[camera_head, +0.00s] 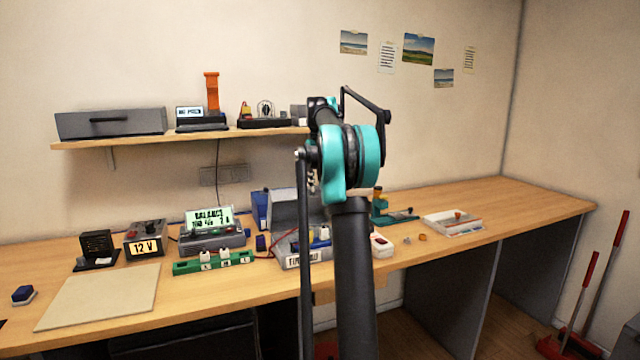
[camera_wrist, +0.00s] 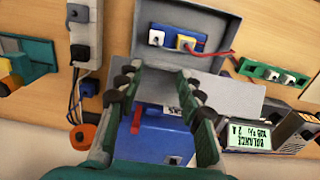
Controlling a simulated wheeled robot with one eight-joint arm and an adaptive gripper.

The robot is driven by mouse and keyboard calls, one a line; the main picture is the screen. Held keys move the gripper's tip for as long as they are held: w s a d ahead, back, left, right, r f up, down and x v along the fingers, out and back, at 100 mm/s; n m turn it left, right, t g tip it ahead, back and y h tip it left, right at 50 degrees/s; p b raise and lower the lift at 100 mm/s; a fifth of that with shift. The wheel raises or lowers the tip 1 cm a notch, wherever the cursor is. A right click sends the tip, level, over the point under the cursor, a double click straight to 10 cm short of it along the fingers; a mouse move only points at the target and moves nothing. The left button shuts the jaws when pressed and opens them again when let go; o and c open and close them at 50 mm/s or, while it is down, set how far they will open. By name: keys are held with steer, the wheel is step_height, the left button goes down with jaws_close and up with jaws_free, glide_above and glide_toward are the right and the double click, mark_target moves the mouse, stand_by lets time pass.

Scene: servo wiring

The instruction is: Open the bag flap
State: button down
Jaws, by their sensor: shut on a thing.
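The grey bag (camera_head: 291,262) stands on the bench with a printed label on its front, partly hidden by my arm. Its grey flap (camera_head: 287,207) stands raised at the back, and the inside is open to view. In the wrist view the bag (camera_wrist: 211,18) holds a blue battery with white and yellow connectors and a red lead. The flap (camera_wrist: 240,98) lies across between my fingers. My gripper (camera_wrist: 158,80) is shut on the flap, with its fingertips at the bag's rear side. In the head view my gripper is hidden behind my arm.
A charger with a lit display (camera_head: 208,228) and a green connector strip (camera_head: 213,262) stand left of the bag. A blue case (camera_wrist: 155,145) is under my fingers. A white power strip (camera_wrist: 82,35) lies beside the bag. The beige mat (camera_head: 98,298) is bare.

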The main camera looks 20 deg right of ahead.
steer(key=shift+w+f, duration=0.2)
steer(key=c, duration=1.4)
jaws_free()
steer(key=shift+o, duration=1.3)
steer(key=shift+w+f, duration=0.15)
steer(key=shift+o, duration=0.9)
step_height(320, 180, up, 12)
